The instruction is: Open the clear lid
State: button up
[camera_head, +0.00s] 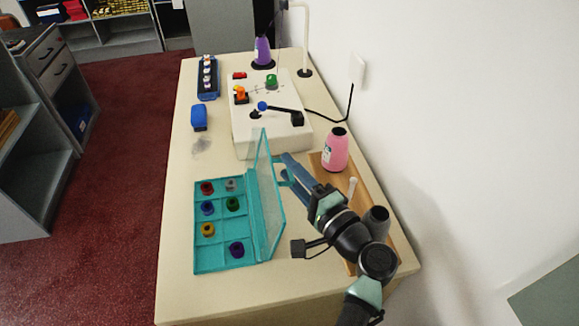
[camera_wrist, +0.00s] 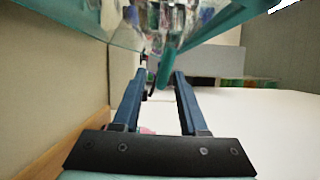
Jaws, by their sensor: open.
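A teal compartment box (camera_head: 200,255) sits on the counter, with several small coloured spools in its cells. Its clear lid (camera_head: 266,200) with a teal frame stands raised, close to upright, along the box's right side. My gripper (camera_head: 287,163) is on the right side of the lid, close to its upper part. In the wrist view my gripper (camera_wrist: 160,76) has its two blue fingers apart. The lid's clear panel (camera_wrist: 165,15) fills the top there, and a teal peg-like piece (camera_wrist: 167,68) shows near the fingertips. I cannot tell whether the fingers touch it.
A pink cone (camera_head: 335,150) and a dark cone (camera_head: 377,222) stand on a wooden board at right, by the wall. A white machine (camera_head: 270,135) with a blue-knobbed lever lies beyond the box. A blue block (camera_head: 199,117) sits at left. The counter's front left is clear.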

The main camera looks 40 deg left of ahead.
jog(key=shift+w+a, duration=0.1)
jog(key=shift+a, duration=0.3)
grip_shut()
jog(key=shift+f, duration=0.25)
dwell(0.9)
